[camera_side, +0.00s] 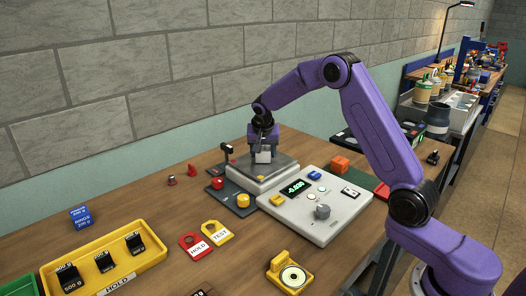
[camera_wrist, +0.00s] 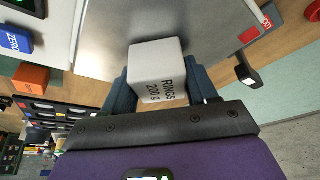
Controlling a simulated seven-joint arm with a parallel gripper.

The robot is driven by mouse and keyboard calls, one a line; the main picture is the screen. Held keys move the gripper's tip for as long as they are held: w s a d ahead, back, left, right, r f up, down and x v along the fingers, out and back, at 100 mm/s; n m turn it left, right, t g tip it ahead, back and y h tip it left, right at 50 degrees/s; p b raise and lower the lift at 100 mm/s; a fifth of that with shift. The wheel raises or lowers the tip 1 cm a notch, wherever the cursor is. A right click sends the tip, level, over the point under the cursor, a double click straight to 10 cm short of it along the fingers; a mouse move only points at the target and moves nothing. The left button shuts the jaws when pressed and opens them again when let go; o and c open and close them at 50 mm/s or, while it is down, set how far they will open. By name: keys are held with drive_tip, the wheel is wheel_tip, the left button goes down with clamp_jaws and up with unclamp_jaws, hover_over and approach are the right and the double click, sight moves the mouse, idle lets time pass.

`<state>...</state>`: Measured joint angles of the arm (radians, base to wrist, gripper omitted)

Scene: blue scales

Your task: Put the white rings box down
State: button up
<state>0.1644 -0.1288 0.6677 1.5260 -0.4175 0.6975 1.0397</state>
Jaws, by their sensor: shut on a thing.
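The white rings box (camera_wrist: 155,62), marked "RINGS 200 g", is between the two blue fingers of my gripper (camera_wrist: 161,82) in the wrist view. In the side view my gripper (camera_side: 263,146) points down over the grey scale plate (camera_side: 284,166), shut on the white box (camera_side: 263,157). The box looks upright and very low over the plate. I cannot tell whether its base touches the plate. The plate also fills the upper middle of the wrist view (camera_wrist: 112,25). The scale console (camera_side: 335,205) shows a small negative reading.
HOLD (camera_side: 195,246) and TEST (camera_side: 217,232) tags lie in front of the scale. An orange block (camera_side: 339,164) is behind the console.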

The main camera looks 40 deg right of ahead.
drive_tip(key=shift+f, duration=0.15)
drive_tip(key=o, duration=1.2)
drive_tip(key=v, duration=1.2)
drive_tip(key=shift+r, duration=0.2)
